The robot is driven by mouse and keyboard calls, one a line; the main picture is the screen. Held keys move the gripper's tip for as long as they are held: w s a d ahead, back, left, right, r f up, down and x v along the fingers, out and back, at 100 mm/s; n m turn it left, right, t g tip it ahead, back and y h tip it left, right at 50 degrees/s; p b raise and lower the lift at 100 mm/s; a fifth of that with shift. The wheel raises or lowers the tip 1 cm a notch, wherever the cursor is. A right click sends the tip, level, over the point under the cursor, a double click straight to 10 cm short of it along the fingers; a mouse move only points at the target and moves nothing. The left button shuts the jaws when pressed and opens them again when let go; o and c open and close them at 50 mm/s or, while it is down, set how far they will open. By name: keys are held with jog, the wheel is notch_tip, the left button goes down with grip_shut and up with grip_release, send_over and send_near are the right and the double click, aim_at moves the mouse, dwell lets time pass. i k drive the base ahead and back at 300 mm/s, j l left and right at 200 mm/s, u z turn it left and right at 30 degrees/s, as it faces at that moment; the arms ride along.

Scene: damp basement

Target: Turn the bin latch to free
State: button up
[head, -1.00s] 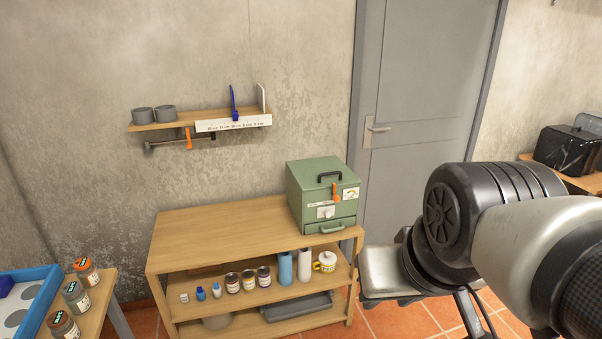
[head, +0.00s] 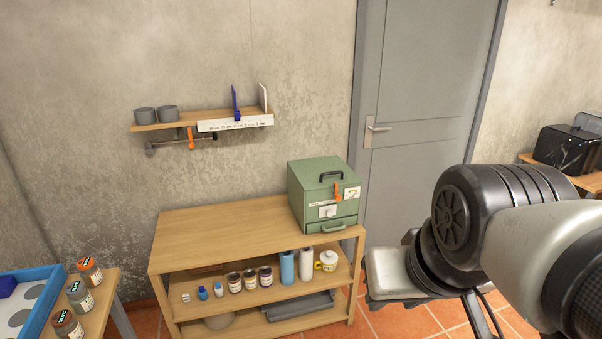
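A green metal bin (head: 308,198) with a black top handle stands on the right end of a wooden shelf unit. An orange latch lever (head: 337,191) sits on its front, pointing roughly up and down. A white plate with a knob (head: 327,211) is to the lever's lower left, and a small dial label (head: 352,193) is to its right. A drawer with a pull (head: 332,227) is below. My arm fills the right side of the head view, to the right of the bin and apart from it. My gripper's fingers cannot be made out.
The unit's top (head: 225,228) is clear left of the bin; jars, bottles and a mug (head: 326,261) stand below. A wall shelf (head: 160,126) hangs above left. A grey door (head: 425,90) is behind. Lidded jars (head: 78,292) and a blue tray (head: 50,303) are at lower left.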

aim_at(337, 197)
jog(key=i+z, duration=0.1)
jog(key=i, duration=1.45)
